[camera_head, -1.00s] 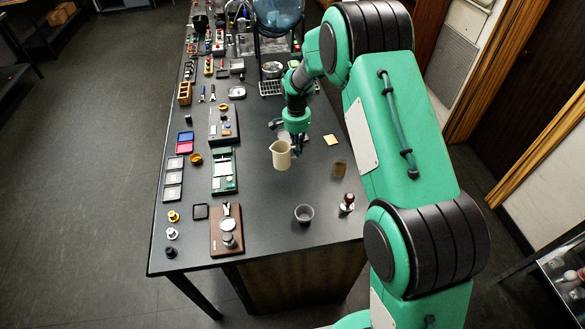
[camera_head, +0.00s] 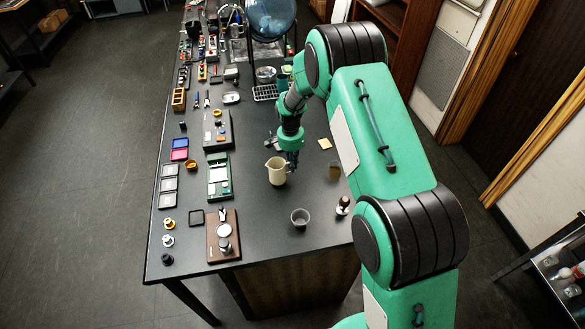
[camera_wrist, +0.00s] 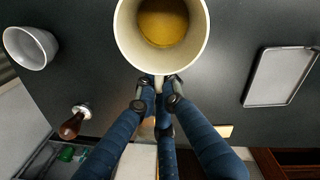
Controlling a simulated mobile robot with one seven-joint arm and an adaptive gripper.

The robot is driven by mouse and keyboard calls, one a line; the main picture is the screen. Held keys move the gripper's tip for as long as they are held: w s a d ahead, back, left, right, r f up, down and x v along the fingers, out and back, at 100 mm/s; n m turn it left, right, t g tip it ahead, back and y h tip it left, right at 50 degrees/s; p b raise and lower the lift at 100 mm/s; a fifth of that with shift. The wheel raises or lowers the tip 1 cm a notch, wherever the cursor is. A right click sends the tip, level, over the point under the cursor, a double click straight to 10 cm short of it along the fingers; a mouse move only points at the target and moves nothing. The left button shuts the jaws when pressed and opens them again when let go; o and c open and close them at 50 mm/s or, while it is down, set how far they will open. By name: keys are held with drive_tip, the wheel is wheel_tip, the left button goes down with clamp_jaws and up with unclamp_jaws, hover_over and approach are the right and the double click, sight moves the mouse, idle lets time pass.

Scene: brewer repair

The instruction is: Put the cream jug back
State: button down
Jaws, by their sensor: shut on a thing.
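The cream jug (camera_head: 276,172) is a cream-coloured pitcher, upright, on the right half of the dark table in the head view. My gripper (camera_head: 292,160) is at its right side, shut on its handle. In the wrist view I look down into the jug (camera_wrist: 190,55), which has something amber-brown at its bottom. The fingers of my gripper (camera_wrist: 158,92) close around the handle below the rim. I cannot tell whether the jug's base touches the table.
A grey cup (camera_head: 300,218) stands nearer, with a wooden-handled tool (camera_head: 343,206) to its right. A green board (camera_head: 219,176) lies left of the jug. A shallow grey tray (camera_wrist: 280,76) lies right in the wrist view. Bare table surrounds the jug.

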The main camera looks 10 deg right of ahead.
drive_tip(key=shift+f, duration=0.85)
drive_tip(key=shift+f, duration=0.2)
drive_tip(key=c, duration=1.9)
unclamp_jaws()
drive_tip(key=shift+r, duration=0.1)
wheel_tip(320, 180, up, 12)
drive_tip(key=b, duration=0.1)
drive_tip(key=shift+w+a, duration=0.2)
drive_tip(key=shift+w, duration=0.05)
drive_tip(key=shift+r, duration=0.1)
